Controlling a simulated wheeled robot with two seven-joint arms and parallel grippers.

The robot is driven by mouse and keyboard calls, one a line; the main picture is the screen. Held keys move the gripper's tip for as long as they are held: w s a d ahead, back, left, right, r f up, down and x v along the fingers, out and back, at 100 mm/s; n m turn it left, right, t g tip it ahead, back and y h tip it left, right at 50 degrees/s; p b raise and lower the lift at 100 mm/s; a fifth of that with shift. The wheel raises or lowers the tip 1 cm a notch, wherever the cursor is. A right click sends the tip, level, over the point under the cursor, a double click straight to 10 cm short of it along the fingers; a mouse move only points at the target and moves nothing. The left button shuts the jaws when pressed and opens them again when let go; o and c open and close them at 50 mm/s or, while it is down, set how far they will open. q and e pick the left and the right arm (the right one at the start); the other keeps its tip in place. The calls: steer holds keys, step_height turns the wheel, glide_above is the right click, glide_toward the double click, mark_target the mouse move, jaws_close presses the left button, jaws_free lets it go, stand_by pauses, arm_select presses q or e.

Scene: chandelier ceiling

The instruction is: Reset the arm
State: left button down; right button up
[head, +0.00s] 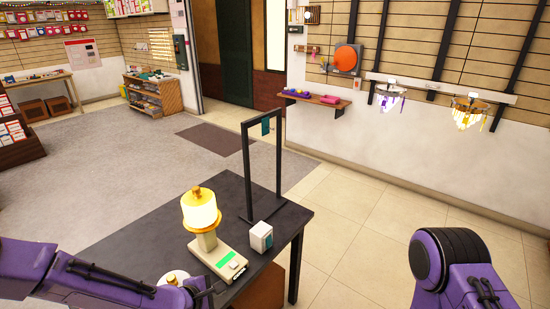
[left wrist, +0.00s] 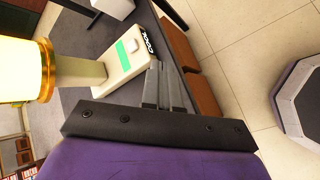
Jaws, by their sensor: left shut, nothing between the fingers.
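My left arm reaches in from the lower left over a black table (head: 140,240). My left gripper (left wrist: 165,72) is shut and empty in the left wrist view, its two grey fingers together. They appear close to the end of a beige device with a green label (left wrist: 122,62); I cannot tell whether they touch it. In the head view this device (head: 220,258) lies near the table's front, beside the gripper. A glowing yellow lamp (head: 200,213) stands at the device's far end. My right arm shows at lower right, but its gripper is out of view.
A small white box (head: 261,237) stands right of the device. A black upright frame (head: 248,165) rises behind it. A round white-and-gold item (head: 174,278) is partly hidden by my left arm. Tiled floor (head: 350,225) is open to the right; a wall shelf (head: 315,98) is beyond.

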arm_select(q)
steer(key=s+a+f+m+g+y+b, duration=0.2)
steer(key=s+a+f+m+y+b, duration=0.2)
steer(key=s+f, duration=0.6)
steer(key=s+a+f+m+g+y+b, duration=0.2)
steer(key=s+a+f+m, duration=0.6)
steer(key=s, duration=0.9)
step_height(320, 180, down, 2)
steer(key=shift+a+f+g+y+b, duration=0.2)
steer(key=shift+a+g+y+b, duration=0.2)
steer(key=shift+a+y+b, duration=0.75)
steer(key=shift+s, duration=0.1)
